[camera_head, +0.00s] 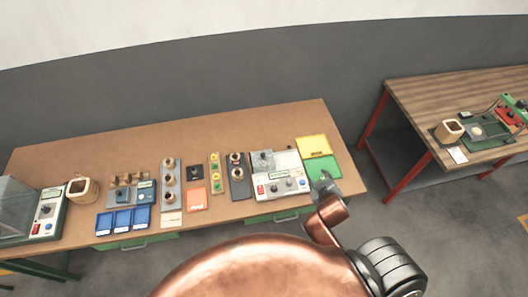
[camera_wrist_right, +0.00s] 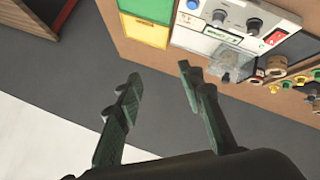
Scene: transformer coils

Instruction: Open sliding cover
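A white tester with dials and a red switch (camera_head: 282,185) stands at the right part of the long wooden table. A small clear cover (camera_head: 263,160) sits at its rear left; it also shows in the right wrist view (camera_wrist_right: 230,62). I cannot tell how far the cover is slid. A larger clear hood (camera_head: 18,205) stands on another device at the far left. My left gripper is out of view.
Yellow (camera_head: 312,146) and green (camera_head: 323,167) trays lie right of the tester. Blue trays (camera_head: 122,220), coil holders (camera_head: 169,172) and an orange tray (camera_head: 196,199) fill the table to its left. A second table (camera_head: 430,97) stands at right. The table's rear strip is clear.

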